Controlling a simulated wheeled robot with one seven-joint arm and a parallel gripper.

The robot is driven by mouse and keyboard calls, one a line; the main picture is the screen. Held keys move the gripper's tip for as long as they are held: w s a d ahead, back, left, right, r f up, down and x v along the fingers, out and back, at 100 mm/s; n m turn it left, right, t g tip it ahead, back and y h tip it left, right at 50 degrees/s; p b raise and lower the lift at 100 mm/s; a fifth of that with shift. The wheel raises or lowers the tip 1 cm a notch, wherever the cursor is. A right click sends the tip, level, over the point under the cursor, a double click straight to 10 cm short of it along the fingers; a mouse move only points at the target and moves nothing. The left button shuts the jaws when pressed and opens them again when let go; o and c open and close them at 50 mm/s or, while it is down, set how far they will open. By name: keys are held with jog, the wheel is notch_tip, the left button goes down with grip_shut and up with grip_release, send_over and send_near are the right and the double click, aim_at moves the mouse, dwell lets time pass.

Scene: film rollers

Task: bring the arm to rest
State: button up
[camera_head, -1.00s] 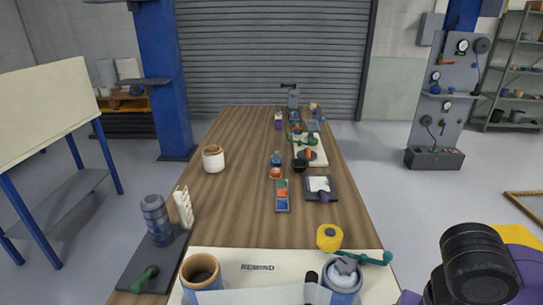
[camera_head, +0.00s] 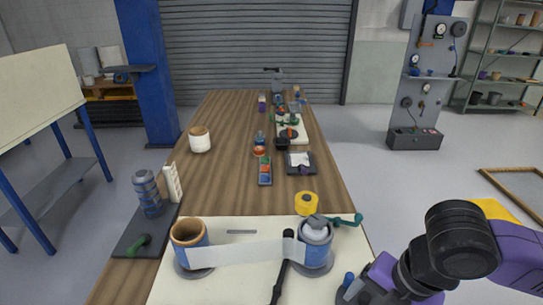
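My arm is at the lower right, with a thick black joint (camera_head: 460,240) and purple links (camera_head: 515,255). It reaches down and left past the bottom edge of the picture, beside the table's right edge. My gripper itself does not show. On the pale board (camera_head: 200,292) stand two blue rollers. The left roller (camera_head: 189,238) has an open brown core, and the right roller (camera_head: 315,240) has a grey-white top and a teal crank (camera_head: 345,220). A whitish film strip (camera_head: 240,252) spans between them. A black-handled tool (camera_head: 282,270) stands or lies by the strip, partly in front of it.
A yellow roll (camera_head: 306,203) sits behind the right roller. A dark base (camera_head: 145,232) with a grey ribbed cylinder (camera_head: 147,193) is at left. A white jar (camera_head: 200,140) and several small items stand farther back on the wooden table (camera_head: 215,185).

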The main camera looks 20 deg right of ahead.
jog(key=w+a+r+m+t+y, duration=0.3)
jog(key=w+a+r+t, duration=0.3)
jog(key=r, duration=0.4)
jog(key=w+a+r+m+t+y, duration=0.2)
jog(key=w+a+r+t+y, duration=0.15)
jog(key=w+a+r, duration=0.5)
jog(key=d+r+m+t, duration=0.3)
jog(key=r+m+t, duration=0.8)
jog(key=r, duration=0.6)
jog(key=s+d+f+m+h, duration=0.4)
jog(key=s+f+m+h, duration=0.1)
jog(key=f+m+h, duration=0.25)
jog(key=s+d+f+m+h, duration=0.4)
jog(key=f+m+h, duration=0.2)
jog(key=m+h, duration=0.15)
jog(key=s+a+f+n+g+y, duration=0.2)
jog(key=s+f+n+g+y, duration=0.1)
jog(key=s+f, duration=0.8)
jog(key=s+a+f+n+g+y, duration=0.2)
jog(key=s+f+n+g+y, duration=0.1)
jog(key=s+f, duration=0.8)
jog(key=s+g+y, duration=0.1)
jog(key=s, duration=0.2)
jog(key=shift+a+f+n+g, duration=0.15)
jog(key=shift+f+n+g, duration=0.15)
jog(key=shift+f+g, duration=0.05)
